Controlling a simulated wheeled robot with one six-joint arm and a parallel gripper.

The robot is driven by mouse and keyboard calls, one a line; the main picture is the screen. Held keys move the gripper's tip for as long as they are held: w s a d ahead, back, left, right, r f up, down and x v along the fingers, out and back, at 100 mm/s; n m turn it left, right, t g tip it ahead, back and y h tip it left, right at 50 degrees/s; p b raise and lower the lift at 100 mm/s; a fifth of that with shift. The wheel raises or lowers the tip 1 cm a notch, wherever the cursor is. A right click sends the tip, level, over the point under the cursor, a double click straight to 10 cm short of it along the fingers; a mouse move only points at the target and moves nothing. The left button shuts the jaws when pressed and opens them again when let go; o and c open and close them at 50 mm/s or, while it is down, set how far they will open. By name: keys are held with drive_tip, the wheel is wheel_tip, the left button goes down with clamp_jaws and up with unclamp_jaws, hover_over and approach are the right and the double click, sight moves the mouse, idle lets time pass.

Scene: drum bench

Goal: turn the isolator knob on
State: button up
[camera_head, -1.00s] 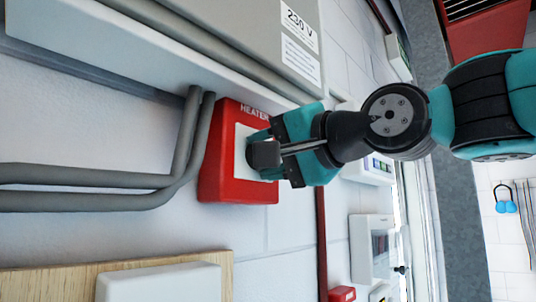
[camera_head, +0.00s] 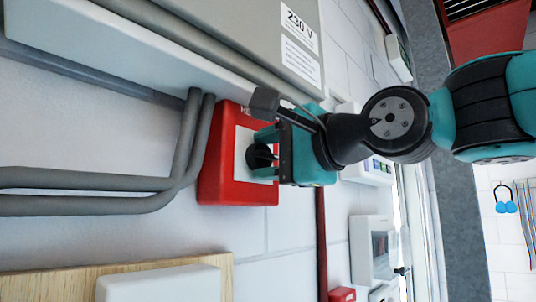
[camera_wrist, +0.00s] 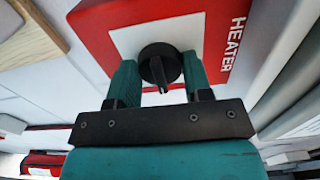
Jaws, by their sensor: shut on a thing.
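The isolator is a red box (camera_head: 222,168) marked HEATER, with a white plate and a black round knob (camera_head: 262,157) on its front. In the wrist view the knob (camera_wrist: 161,66) shows between the two teal fingers, with its ridge pointing down toward the gripper palm in that picture. My gripper (camera_head: 264,155) faces the box from the right and is shut on the knob. The fingers also show on both sides of the knob in the wrist view (camera_wrist: 160,78). The plate is partly hidden behind the gripper.
A grey cabinet (camera_head: 235,35) with a 230 V label hangs just above the box. Grey conduits (camera_head: 100,180) run along the wall to the left. A white box (camera_head: 160,284) on a wooden board (camera_head: 60,279) is below left. More white wall boxes (camera_head: 372,247) stand to the right.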

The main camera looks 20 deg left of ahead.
idle(0.3)
drive_tip(key=o, duration=0.9)
drive_tip(key=shift+s+d+f+b, duration=0.1)
drive_tip(key=shift+d+b, duration=0.25)
drive_tip(key=shift+b+v, duration=3.45)
drive_tip(key=shift+v, duration=4.9)
